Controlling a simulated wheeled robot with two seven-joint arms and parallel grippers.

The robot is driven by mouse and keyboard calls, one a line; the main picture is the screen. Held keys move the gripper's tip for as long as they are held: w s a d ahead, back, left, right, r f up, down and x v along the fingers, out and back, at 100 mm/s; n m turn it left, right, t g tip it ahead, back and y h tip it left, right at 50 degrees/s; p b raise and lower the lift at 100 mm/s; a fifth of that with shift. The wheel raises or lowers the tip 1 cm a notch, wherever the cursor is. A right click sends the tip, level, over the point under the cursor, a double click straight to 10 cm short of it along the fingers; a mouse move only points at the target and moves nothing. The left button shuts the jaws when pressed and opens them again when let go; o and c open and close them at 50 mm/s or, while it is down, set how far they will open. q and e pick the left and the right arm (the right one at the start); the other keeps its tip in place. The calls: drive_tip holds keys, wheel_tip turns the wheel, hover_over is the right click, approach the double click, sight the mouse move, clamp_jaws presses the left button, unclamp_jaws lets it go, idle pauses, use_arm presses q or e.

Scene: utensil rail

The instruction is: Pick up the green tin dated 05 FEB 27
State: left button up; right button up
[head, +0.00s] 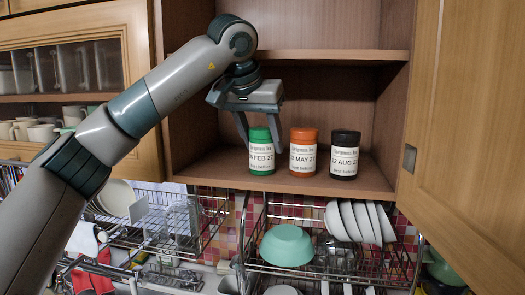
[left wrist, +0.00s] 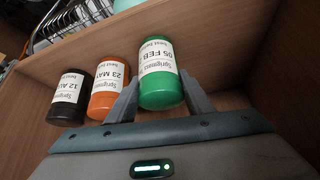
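The green tin (head: 261,152) stands upright on the cabinet shelf, leftmost of three tins. In the left wrist view the green tin (left wrist: 161,72) shows a white label reading 05 FEB; the year is not legible there. My left gripper (head: 260,135) comes down from above, with one finger on each side of the green tin. In the left wrist view the left gripper's fingers (left wrist: 160,90) flank the tin close to its sides and look open around it. Whether either finger touches it is hard to tell. My right gripper is not in view.
An orange tin (head: 303,152) dated 23 MAY stands close right of the green one, near a finger. A black tin (head: 345,155) dated 12 AUG 27 is farther right. An upper shelf (head: 330,55) lies above, an open cabinet door (head: 470,120) at right, dish racks below.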

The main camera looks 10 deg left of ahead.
use_arm(q)
drive_tip(key=c, duration=0.3)
drive_tip(key=shift+c, duration=0.2)
drive_tip(key=shift+r+b, duration=0.2)
drive_tip(key=shift+b, duration=0.5)
drive_tip(key=s+a+b, duration=0.1)
drive_tip(key=s+b, duration=0.2)
drive_tip(key=s, duration=0.6)
drive_tip(key=s+a+b, duration=0.2)
drive_tip(key=s+b, duration=0.2)
drive_tip(key=s, duration=0.4)
drive_tip(key=shift+s+a+b, duration=0.25)
drive_tip(key=shift+s+b, duration=0.05)
drive_tip(key=shift+s, duration=0.1)
drive_tip(key=shift+r, duration=0.1)
